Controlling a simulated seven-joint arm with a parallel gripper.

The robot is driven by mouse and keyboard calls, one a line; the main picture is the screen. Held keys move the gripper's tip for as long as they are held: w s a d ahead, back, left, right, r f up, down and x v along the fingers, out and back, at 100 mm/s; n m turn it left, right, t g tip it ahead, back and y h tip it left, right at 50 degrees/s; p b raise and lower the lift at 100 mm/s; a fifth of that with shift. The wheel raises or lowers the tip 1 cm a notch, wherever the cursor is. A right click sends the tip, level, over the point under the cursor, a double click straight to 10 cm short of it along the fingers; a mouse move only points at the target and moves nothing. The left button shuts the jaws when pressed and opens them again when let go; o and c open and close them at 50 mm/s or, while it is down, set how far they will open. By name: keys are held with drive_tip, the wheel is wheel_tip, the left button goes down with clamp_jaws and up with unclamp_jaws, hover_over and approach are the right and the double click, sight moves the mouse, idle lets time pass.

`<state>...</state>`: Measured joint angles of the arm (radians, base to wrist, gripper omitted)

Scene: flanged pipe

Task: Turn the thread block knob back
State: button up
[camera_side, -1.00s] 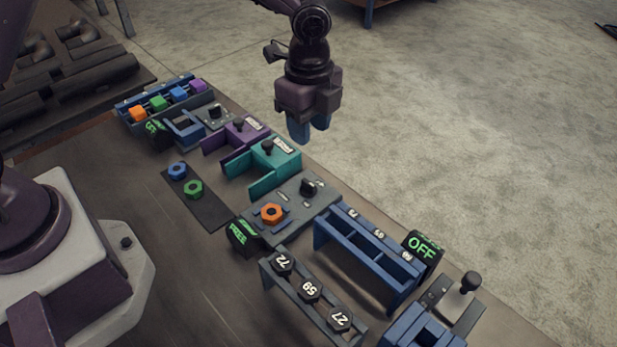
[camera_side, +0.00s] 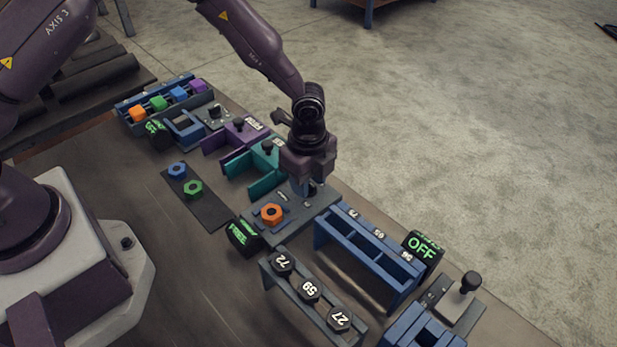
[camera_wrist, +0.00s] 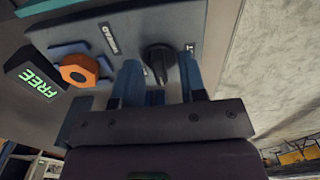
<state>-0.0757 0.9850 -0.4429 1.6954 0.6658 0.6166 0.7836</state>
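The thread block is a grey plate (camera_side: 292,226) on the table, labelled THREAD in the wrist view (camera_wrist: 205,15). An orange hex nut (camera_side: 271,214) sits on it, also seen in the wrist view (camera_wrist: 79,70). The black thread block knob (camera_wrist: 158,58) stands on the plate to the right of the nut. My gripper (camera_side: 303,188) is low over the knob's end of the block and mostly hides the knob in the side view. In the wrist view my gripper (camera_wrist: 160,80) is open, with one blue finger on each side of the knob. Contact with the knob cannot be told.
A display reading FREE (camera_side: 241,235) stands at the block's near left corner. A teal fixture (camera_side: 268,168) is just behind, and a blue rack (camera_side: 365,255) is close on the right. A dark mat (camera_side: 205,207) with blue and green nuts lies left.

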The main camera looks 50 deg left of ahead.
drive_tip(key=shift+c, duration=0.4)
clamp_jaws()
drive_tip(key=shift+n, duration=0.3)
drive_tip(key=n, duration=0.4)
drive_tip(key=shift+n, duration=2.5)
drive_tip(key=shift+o, duration=0.4)
unclamp_jaws()
